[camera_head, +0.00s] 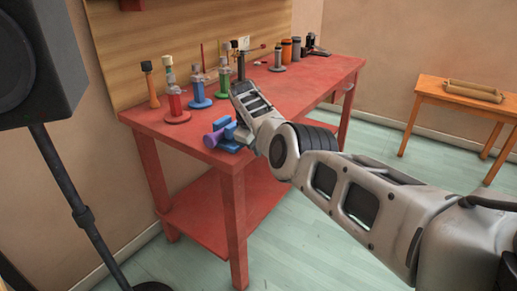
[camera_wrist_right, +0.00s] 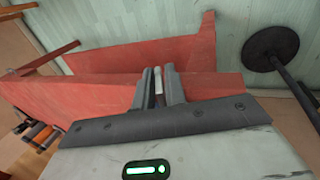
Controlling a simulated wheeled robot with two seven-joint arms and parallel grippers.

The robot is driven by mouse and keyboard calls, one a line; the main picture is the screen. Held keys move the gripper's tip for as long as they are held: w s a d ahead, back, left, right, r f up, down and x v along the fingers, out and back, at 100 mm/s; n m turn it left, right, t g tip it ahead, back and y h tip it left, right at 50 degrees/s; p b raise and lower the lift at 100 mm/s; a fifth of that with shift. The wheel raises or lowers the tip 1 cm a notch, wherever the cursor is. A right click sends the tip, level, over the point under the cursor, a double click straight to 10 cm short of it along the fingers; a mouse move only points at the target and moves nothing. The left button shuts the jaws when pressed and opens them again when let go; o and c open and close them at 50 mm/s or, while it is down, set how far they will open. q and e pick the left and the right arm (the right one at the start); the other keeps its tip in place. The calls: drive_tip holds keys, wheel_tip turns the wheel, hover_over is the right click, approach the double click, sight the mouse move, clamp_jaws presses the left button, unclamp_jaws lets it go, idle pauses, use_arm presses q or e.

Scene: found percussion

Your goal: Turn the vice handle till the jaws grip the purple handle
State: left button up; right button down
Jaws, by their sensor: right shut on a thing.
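The blue vice (camera_head: 229,134) sits at the near corner of the red workbench. The purple handle (camera_head: 212,139) lies at its left side, its thick end toward the left. Whether the jaws touch it is too small to tell. My right gripper (camera_wrist_right: 158,88) is at the right side of the vice, partly hidden by my own wrist in the head view. Its fingers are close together on a thin piece, apparently the vice handle (camera_wrist_right: 158,82), which is mostly hidden between them. My left gripper is not in view.
Red (camera_head: 175,103), blue (camera_head: 198,92) and green (camera_head: 224,82) clamp-like tools stand behind the vice on the workbench (camera_head: 290,85). Orange and dark cylinders stand farther right. A black speaker (camera_head: 40,60) on a stand is at left. A small wooden table (camera_head: 455,98) is at right.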

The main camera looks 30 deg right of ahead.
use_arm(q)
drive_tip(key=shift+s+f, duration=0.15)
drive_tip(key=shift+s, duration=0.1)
use_arm(e)
drive_tip(key=c, duration=1.5)
unclamp_jaws()
drive_tip(key=shift+a+r+p, duration=0.1)
drive_tip(key=shift+r+p, duration=0.35)
drive_tip(key=shift+r, duration=0.05)
drive_tip(key=p+v, duration=0.2)
drive_tip(key=shift+s+a+r, duration=0.1)
drive_tip(key=shift+r, duration=0.2)
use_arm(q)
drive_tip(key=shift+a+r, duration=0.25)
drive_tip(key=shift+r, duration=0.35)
use_arm(e)
drive_tip(key=v, duration=1.2)
drive_tip(key=shift+r, duration=0.15)
